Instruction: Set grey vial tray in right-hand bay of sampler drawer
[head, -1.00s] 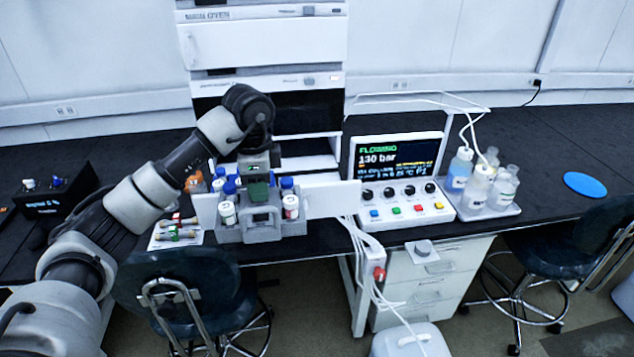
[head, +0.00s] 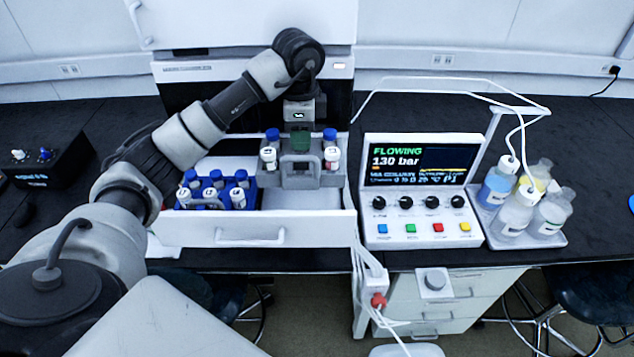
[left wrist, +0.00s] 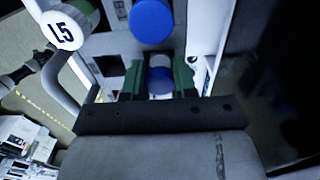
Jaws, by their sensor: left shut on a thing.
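My right gripper is not in view.
The pump control panel (head: 425,232) stands just right of the drawer. Solvent bottles (head: 515,210) stand on a tray farther right. White tubing (head: 362,255) hangs by the drawer's right corner. The sampler housing (head: 255,65) rises behind.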

